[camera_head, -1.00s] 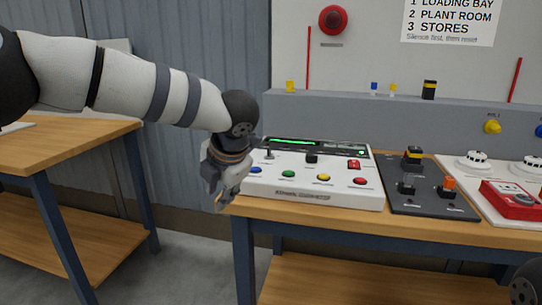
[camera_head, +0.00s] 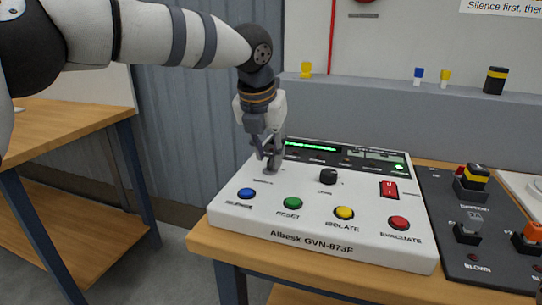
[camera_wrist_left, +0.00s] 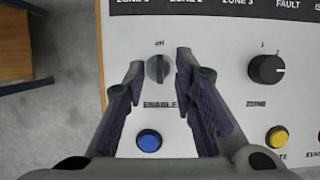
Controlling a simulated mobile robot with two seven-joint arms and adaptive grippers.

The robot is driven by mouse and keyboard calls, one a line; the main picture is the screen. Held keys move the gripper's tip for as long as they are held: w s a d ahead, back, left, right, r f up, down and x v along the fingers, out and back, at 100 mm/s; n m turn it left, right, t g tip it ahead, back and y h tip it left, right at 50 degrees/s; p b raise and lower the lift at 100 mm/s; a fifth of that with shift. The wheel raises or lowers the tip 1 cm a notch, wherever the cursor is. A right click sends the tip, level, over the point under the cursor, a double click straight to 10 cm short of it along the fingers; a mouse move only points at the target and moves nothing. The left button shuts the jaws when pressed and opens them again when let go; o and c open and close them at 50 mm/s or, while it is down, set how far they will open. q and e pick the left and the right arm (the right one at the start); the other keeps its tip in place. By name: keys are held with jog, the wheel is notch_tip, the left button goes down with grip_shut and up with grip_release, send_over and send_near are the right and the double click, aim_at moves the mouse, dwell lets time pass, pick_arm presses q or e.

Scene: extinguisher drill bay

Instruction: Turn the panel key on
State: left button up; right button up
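The white alarm panel (camera_head: 330,243) stands on the wooden bench. Its panel key (camera_wrist_left: 158,69) is a small grey knob above the label ENABLE, with its bar upright, in line with the word "off". In the head view the key (camera_head: 271,166) is partly covered by my left gripper (camera_head: 268,152). In the left wrist view my left gripper (camera_wrist_left: 160,62) is open, with one fingertip on each side of the key. A gap shows at the right finger; contact at the left finger is unclear. My right gripper is out of view.
A black zone knob (camera_wrist_left: 267,69) sits right of the key. A blue button (camera_head: 246,193), green button (camera_head: 293,203), yellow button (camera_head: 344,213) and red button (camera_head: 398,223) line the panel's front. A dark switch board (camera_head: 455,257) lies to the right.

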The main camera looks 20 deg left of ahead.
pick_arm(q)
jog(key=shift+x, duration=0.75)
jog(key=shift+c, duration=0.2)
grip_shut()
